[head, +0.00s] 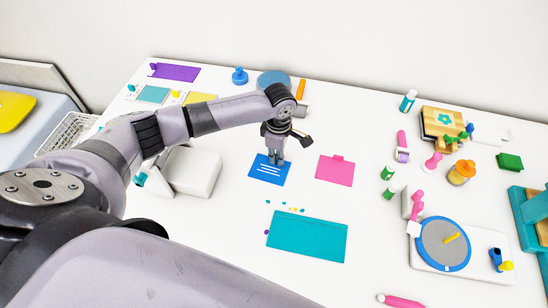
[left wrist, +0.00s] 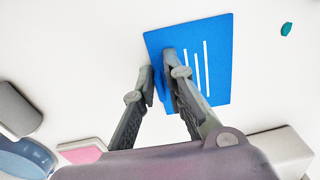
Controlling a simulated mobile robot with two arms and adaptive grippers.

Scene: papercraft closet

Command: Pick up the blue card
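The blue card (head: 270,171) with white lines lies on the white table, left of the pink card, in the head view. It also shows in the left wrist view (left wrist: 218,62). My left gripper (head: 277,158) points down at the card's upper edge. In the left wrist view my left gripper (left wrist: 160,68) has its fingers apart; one finger overlaps the card and the other is at its edge. I cannot tell whether they touch it. A strip of card shows between the fingers. My right gripper is not in view.
A pink card (head: 335,170) lies to the right, and a large teal card (head: 307,238) lies nearer, with small coloured bits beside it. A white box-shaped object (head: 188,172) stands left of the blue card. Several bottles and craft tools crowd the table's right side.

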